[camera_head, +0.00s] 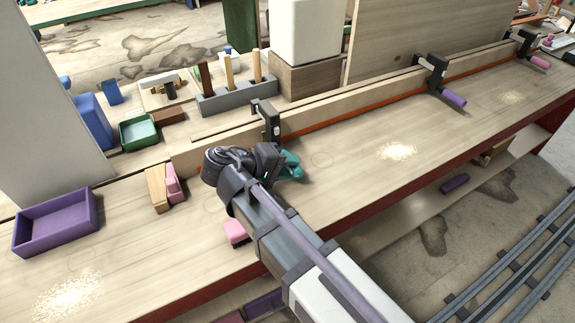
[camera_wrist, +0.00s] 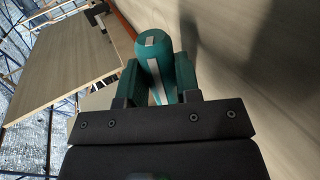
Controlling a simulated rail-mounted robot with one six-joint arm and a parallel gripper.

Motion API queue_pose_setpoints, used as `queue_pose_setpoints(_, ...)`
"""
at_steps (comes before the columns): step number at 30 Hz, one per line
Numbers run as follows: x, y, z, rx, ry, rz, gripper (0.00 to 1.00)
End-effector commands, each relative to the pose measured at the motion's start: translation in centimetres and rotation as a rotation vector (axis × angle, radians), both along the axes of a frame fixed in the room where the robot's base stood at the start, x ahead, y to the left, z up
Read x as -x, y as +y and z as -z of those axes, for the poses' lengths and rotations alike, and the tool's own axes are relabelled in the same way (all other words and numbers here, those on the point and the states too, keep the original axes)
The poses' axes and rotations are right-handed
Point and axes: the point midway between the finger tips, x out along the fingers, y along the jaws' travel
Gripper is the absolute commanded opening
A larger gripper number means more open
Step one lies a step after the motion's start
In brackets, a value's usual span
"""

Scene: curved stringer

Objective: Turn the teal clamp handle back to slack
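The clamp with the teal handle has a black body (camera_head: 270,122) fixed over the long wooden strip at the middle of the bench. Its teal handle (camera_wrist: 153,46) shows in the wrist view as a rounded grip with a pale stripe, between the two teal fingers of my gripper (camera_wrist: 160,78). The fingers lie close against both sides of it, with no clear gap. In the head view my gripper (camera_head: 289,165) is low over the bench in front of this clamp. There the wrist and the teal fingers hide most of the handle.
Two more clamps stand along the strip to the right, with a purple handle (camera_head: 453,98) and a pink handle (camera_head: 540,63). A purple tray (camera_head: 58,222), a wooden block (camera_head: 157,188) and a pink brush (camera_head: 236,232) lie nearby. The bench right of my gripper is mostly clear.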

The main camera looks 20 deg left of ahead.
Motion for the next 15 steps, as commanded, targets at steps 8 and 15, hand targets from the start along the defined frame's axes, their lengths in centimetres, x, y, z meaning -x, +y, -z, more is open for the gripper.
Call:
queue_pose_setpoints(8, 0.04, -0.03, 0.04, -0.001, 0.002, 0.000, 0.56)
queue_pose_setpoints(15, 0.10, 0.12, -0.13, 0.000, 0.001, 0.000, 0.56)
